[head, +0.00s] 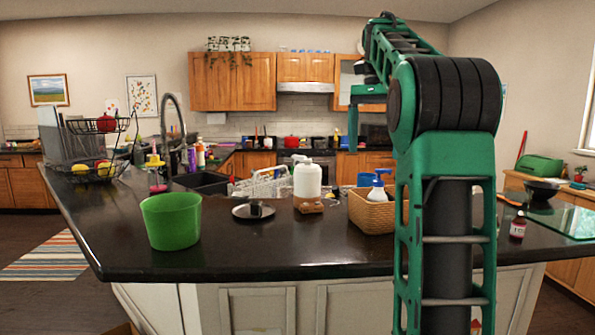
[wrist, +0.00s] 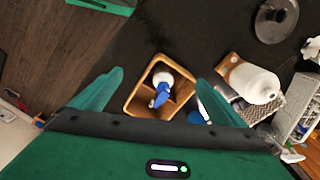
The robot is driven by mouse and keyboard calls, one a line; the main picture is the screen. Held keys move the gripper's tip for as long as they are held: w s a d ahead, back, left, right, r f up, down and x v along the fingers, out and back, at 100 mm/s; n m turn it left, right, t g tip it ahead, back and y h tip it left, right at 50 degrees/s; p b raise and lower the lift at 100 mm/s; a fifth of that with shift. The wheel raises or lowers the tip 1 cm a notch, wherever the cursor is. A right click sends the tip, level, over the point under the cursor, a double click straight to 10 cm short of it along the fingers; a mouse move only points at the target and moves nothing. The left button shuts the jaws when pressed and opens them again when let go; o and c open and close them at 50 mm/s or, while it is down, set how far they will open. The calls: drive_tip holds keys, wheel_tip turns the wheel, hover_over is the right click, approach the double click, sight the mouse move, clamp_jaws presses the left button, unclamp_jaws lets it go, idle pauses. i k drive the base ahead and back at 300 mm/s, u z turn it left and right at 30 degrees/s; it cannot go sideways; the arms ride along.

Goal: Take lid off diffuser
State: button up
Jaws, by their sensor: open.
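The likely diffuser is a white rounded bottle-shaped body (head: 307,180) on a small wooden base (head: 310,207), standing upright on the dark counter. In the wrist view its white body (wrist: 258,84) and wooden base (wrist: 228,66) lie to the right of my gripper. A seam between lid and body cannot be made out. My gripper (wrist: 160,76) is open and empty, its fingers spread either side of a woven basket (wrist: 140,97) seen below. The basket (head: 370,212) stands right of the white body in the head view, partly hidden by my arm.
A blue-and-white pump bottle (head: 378,186) stands in the basket. A dish rack (head: 262,185) is behind. The front counter is clear.

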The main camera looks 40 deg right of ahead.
sight(307, 170)
drive_tip(key=u, duration=0.05)
drive_tip(key=i, duration=0.95)
